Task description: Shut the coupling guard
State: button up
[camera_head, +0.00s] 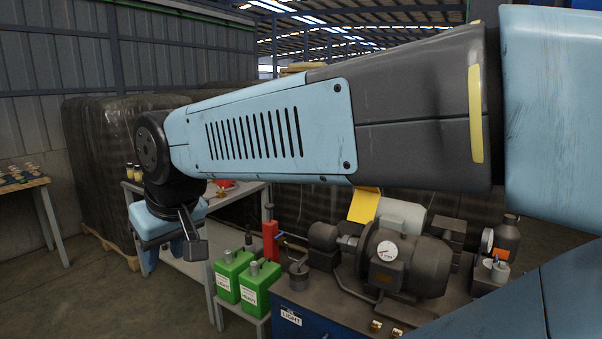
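The coupling guard (364,205) is a yellow plate that stands raised and tilted above the machine on the blue bench; my arm hides its upper edge. Below it sits the grey motor and pump set (405,264), with a shaft coupling (348,242) at its left. My gripper (190,246) hangs at the far left end of my arm, well left of the guard and apart from it. Its dark finger parts point down, but whether they are open or shut is unclear. I see nothing held in it.
Green cans (247,279) labelled as oil stand left of the bench, with a red hand pump (270,241) behind them. A grey table (185,262) is under my gripper. My arm crosses the view and hides much behind it.

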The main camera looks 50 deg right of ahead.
aim_at(364, 205)
jog(key=u, duration=1.65)
jog(key=i, duration=0.25)
jog(key=z, duration=3.9)
jog(key=i, duration=0.5)
